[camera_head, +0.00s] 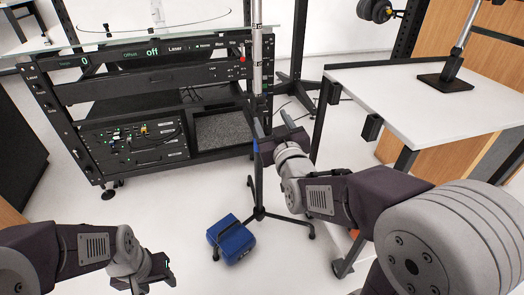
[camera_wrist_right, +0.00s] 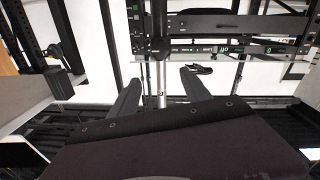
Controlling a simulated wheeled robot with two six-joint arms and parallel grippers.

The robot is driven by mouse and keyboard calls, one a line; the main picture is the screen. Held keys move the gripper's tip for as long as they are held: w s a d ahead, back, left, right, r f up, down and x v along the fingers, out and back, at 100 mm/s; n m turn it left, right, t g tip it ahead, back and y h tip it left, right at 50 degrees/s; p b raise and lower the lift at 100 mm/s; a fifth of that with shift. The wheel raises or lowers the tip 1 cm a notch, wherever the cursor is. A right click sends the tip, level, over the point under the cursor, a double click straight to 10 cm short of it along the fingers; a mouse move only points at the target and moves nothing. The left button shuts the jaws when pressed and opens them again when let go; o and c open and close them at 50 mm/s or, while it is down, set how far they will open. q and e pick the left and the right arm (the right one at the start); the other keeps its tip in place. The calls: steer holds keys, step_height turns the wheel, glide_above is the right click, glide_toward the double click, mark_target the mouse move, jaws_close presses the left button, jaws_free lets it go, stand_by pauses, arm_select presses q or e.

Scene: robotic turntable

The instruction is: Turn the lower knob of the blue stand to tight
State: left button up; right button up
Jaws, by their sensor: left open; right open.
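The stand has a silver pole (camera_head: 257,62) that turns black lower down, and a black tripod base (camera_head: 259,212) with a blue weight (camera_head: 232,240) on one leg. I cannot clearly make out the lower knob; my right gripper covers part of the pole. My right gripper (camera_head: 274,124) is open at the black part of the pole. In the right wrist view the pole (camera_wrist_right: 161,78) shows between the spread fingers (camera_wrist_right: 162,98); nothing is clamped. My left gripper (camera_head: 160,272) is open and empty, low at the left, away from the stand.
A black equipment rack (camera_head: 150,70) with panels stands behind and left of the stand. A white table (camera_head: 425,95) with a black-based post (camera_head: 445,82) is at the right. The white floor (camera_head: 165,215) is open left of the blue weight.

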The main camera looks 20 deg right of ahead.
mark_target(262, 112)
steer(key=w+f+b, duration=0.1)
steer(key=w, duration=0.1)
steer(key=w+f+b, duration=0.1)
steer(key=w+b, duration=0.1)
steer(key=w, duration=0.1)
steer(key=w+f+b, duration=0.1)
steer(key=w, duration=0.1)
steer(key=shift+w, duration=0.4)
steer(key=shift+w+r+b, duration=0.1)
steer(key=shift+w+b, duration=0.2)
steer(key=shift+w, duration=0.35)
arm_select(q)
step_height(262, 112, down, 6)
steer(key=shift+f, duration=0.25)
arm_select(e)
steer(key=shift+c, duration=0.4)
jaws_close()
